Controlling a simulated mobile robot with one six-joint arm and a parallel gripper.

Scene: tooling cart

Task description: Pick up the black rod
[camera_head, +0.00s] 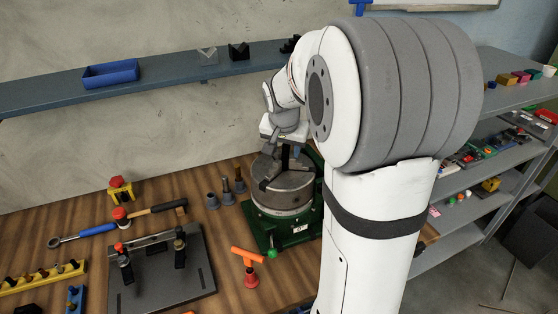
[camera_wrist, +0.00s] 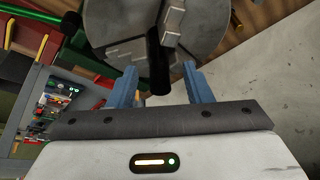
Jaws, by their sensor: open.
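The black rod (camera_wrist: 158,62) stands out of the grey chuck (camera_wrist: 105,22) in the wrist view, held among its stepped jaws. In the head view a dark piece of the rod (camera_head: 285,158) shows above the chuck (camera_head: 283,198), mostly hidden by my gripper. My gripper (camera_wrist: 160,70) is open, with one blue-grey finger on each side of the rod. Gaps show between the rod and both fingers, so neither appears to touch it. In the head view my gripper (camera_head: 285,143) is just above the chuck, fingers pointing down.
The chuck sits on a green base (camera_head: 298,236) on the wooden bench. Small grey holders (camera_head: 226,190), a hammer (camera_head: 155,210), a black fixture plate (camera_head: 165,285) and an orange-handled tool (camera_head: 249,262) lie to the left. A wall shelf (camera_head: 190,75) is behind; a shelving rack (camera_head: 500,100) stands right.

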